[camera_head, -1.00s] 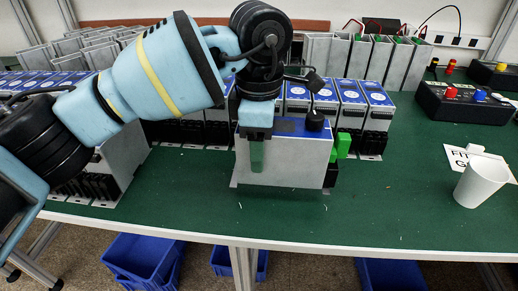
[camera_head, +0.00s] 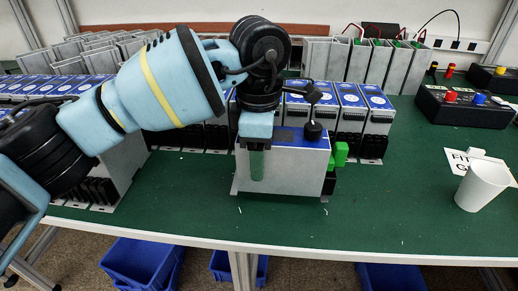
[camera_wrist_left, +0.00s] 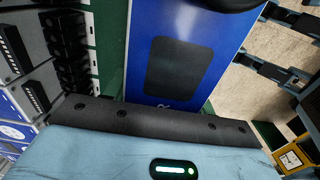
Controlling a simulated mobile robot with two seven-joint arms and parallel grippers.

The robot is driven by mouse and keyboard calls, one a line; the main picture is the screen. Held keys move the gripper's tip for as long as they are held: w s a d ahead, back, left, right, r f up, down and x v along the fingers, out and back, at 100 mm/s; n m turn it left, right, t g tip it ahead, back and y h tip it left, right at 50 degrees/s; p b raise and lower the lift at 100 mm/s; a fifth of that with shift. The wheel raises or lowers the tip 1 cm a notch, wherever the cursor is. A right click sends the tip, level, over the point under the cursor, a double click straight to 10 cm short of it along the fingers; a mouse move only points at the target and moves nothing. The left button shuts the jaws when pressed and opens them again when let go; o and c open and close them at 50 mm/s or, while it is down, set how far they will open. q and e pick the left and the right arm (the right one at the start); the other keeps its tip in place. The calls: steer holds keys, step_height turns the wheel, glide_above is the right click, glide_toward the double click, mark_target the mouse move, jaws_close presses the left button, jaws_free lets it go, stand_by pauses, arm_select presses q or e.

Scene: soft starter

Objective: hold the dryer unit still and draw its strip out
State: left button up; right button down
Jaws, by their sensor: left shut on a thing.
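The dryer unit (camera_head: 295,172) is a grey box with a blue top. It stands near the front of the green bench, and its blue top also shows in the left wrist view (camera_wrist_left: 220,45). The green strip (camera_head: 341,154) is at the unit's right end, partly hidden behind the box. My left gripper (camera_head: 257,150) comes down over the left part of the unit and is shut on it. One finger lies against the front face; the other is hidden behind. My right gripper is in neither view.
A row of similar blue-topped units (camera_head: 350,115) stands behind. A white cup (camera_head: 481,186) and a label card (camera_head: 462,162) are at the right. A black box with coloured knobs (camera_head: 464,104) is at the back right. The bench is clear between unit and cup.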

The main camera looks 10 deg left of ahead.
arm_select(q)
steer(key=shift+f, duration=0.75)
steer(key=shift+f+b, duration=0.55)
steer(key=shift+f, duration=0.45)
